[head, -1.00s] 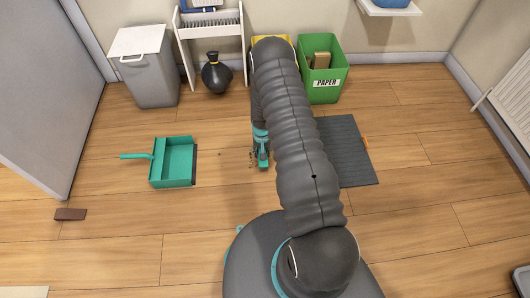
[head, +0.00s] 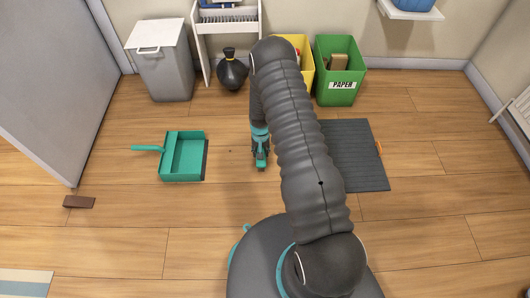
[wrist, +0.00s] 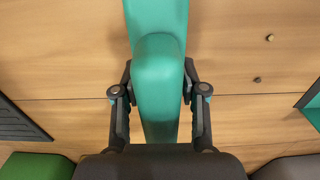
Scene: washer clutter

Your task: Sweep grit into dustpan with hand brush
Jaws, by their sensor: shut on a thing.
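My gripper (wrist: 160,100) is shut on the teal hand brush (wrist: 158,60), with a finger on each side of its handle. In the head view the brush (head: 260,158) is low over the floor, beside my arm; whether its bristles touch the floor cannot be told. The teal dustpan (head: 183,157) lies on the floor left of the brush, its handle pointing left and its dark edge facing the brush. In the wrist view its corner (wrist: 312,102) shows at the right edge. Small grit specks (wrist: 257,80) lie on the floor between brush and dustpan; one speck (head: 230,151) shows in the head view.
A grey ribbed mat (head: 355,160) lies right of my arm. A grey bin (head: 165,72), a dark vase (head: 232,72), a yellow bin (head: 306,62) and a green paper bin (head: 339,85) stand along the wall. A brown wedge (head: 79,202) lies by the door.

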